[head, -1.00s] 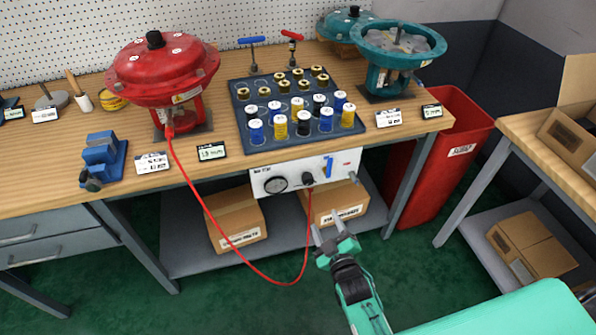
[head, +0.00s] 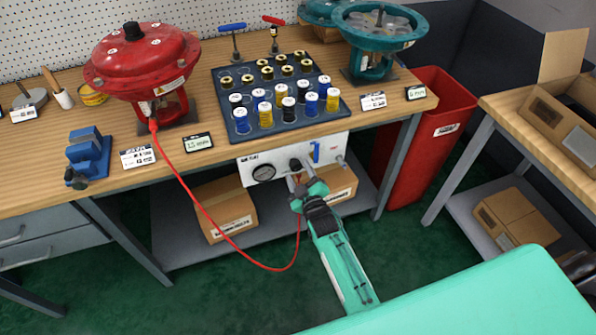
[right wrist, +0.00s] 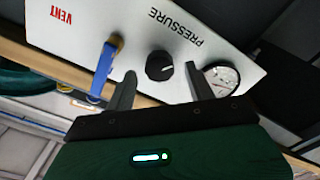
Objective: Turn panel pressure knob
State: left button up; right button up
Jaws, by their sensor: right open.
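The white panel (head: 250,174) hangs under the front edge of the workbench. Its black pressure knob (head: 295,164) sits between a round gauge (head: 264,173) and a blue lever (head: 316,152). In the right wrist view the knob (right wrist: 159,66) shows with a white pointer line, near the word PRESSURE. My right gripper (head: 298,180) is in front of the panel at the knob. Its two fingers (right wrist: 158,88) are open, one on each side of the knob in the right wrist view; I cannot tell whether they touch it. My left gripper is not in view.
A red hose (head: 197,205) runs from the red actuator (head: 140,62) down and up to the panel, close to my right gripper. A tray of several spools (head: 225,90) stands on the bench above. Cardboard boxes (head: 222,208) sit on the shelf below.

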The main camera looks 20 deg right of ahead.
jog(key=shift+w, duration=0.65)
jog(key=c, duration=1)
jog(key=shift+o, duration=0.2)
